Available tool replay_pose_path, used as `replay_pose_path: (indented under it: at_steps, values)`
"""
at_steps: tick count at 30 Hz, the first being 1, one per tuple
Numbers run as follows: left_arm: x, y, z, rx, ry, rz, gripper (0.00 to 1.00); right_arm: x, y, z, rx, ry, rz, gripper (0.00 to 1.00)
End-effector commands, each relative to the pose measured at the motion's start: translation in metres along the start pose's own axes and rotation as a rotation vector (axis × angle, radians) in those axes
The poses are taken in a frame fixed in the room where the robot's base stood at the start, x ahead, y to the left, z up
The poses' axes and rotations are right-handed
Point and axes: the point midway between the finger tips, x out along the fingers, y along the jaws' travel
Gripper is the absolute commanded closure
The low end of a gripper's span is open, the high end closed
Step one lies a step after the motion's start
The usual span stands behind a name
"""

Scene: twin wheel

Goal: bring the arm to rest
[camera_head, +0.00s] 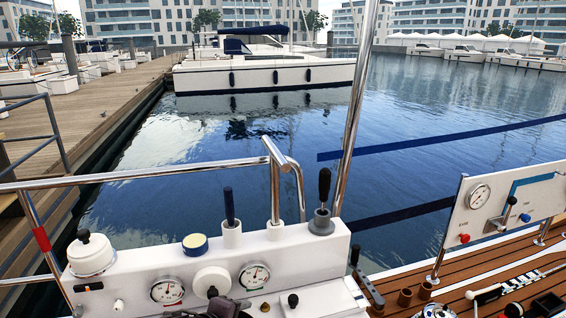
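Neither of my grippers can be made out with certainty. A dark shape at the bottom edge in front of the white console (138,275) is cut off by the frame, and I cannot tell what it is.
A second panel (510,207) with a gauge, a red knob and a blue knob stands at the right above the wooden deck (458,292). A steel rail (140,174) and pole (354,110) rise behind the console. Water, a dock (95,122) and a moored boat (265,73) lie beyond.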

Motion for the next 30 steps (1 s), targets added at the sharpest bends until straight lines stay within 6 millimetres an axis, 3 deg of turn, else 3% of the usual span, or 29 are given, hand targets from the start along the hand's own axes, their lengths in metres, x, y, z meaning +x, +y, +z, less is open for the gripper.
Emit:
replay_pose_path:
  at_steps: [1, 3, 9, 15, 25, 30]
  values:
    - [-0.007, 0.011, -0.013, -0.147, -0.022, 0.002, 0.48, 0.0, 0.0, 0.0, 0.0, 0.0, 0.0, 0.52]
    - [-0.021, 0.026, -0.017, -0.376, -0.08, 0.01, 0.48, 0.0, 0.0, 0.0, 0.0, 0.0, 0.0, 0.52]
    - [-0.065, 0.079, -0.011, -0.936, -0.263, 0.086, 0.48, 0.0, 0.0, 0.0, 0.0, 0.0, 0.0, 0.52]
    - [-0.101, 0.124, -0.006, -1.289, -0.41, 0.163, 0.48, 0.0, 0.0, 0.0, 0.0, 0.0, 0.0, 0.52]
    - [-0.159, 0.187, -0.009, -1.729, -0.639, 0.285, 0.48, 0.0, 0.0, 0.0, 0.0, 0.0, 0.0, 0.52]
    - [-0.12, 0.21, -0.003, -1.707, -0.64, 0.296, 0.48, -0.002, 0.0, 0.0, 0.0, -0.001, 0.0, 0.52]
